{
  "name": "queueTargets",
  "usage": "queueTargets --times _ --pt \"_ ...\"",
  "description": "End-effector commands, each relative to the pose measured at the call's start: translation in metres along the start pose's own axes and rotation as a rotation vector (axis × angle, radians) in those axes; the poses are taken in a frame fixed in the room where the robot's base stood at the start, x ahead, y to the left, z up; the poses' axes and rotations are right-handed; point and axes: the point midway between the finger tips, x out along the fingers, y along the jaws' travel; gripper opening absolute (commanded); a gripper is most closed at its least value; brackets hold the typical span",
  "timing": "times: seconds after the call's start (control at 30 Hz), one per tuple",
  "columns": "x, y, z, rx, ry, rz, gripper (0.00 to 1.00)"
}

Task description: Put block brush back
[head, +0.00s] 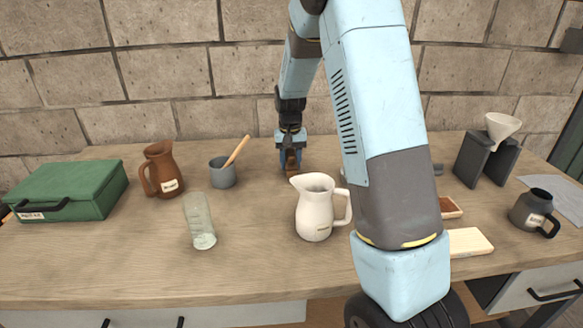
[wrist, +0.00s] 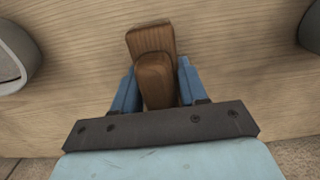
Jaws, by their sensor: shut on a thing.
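The block brush (wrist: 152,42) is a brown wooden piece with a grip part between my blue fingers in the wrist view. My gripper (wrist: 154,88) is shut on it. In the head view my gripper (head: 290,160) is at the back middle of the table, and the brush (head: 291,168) shows as a small brown shape under it. I cannot tell whether the brush touches the table. Its underside is hidden.
A white pitcher (head: 314,212) stands in front of my gripper. A grey mortar with pestle (head: 222,174), brown jug (head: 160,172), glass bottle (head: 199,222) and green case (head: 70,190) are left. A funnel stand (head: 486,160), dark mug (head: 531,210) and pale board (head: 468,241) are right.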

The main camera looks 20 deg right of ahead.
Motion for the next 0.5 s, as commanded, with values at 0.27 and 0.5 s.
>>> queueTargets --times 0.27,0.5 --pt "0.025 0.001 0.001 0.001 -0.001 0.000 0.09" --pt "0.026 0.001 0.001 0.001 -0.002 0.000 0.09"
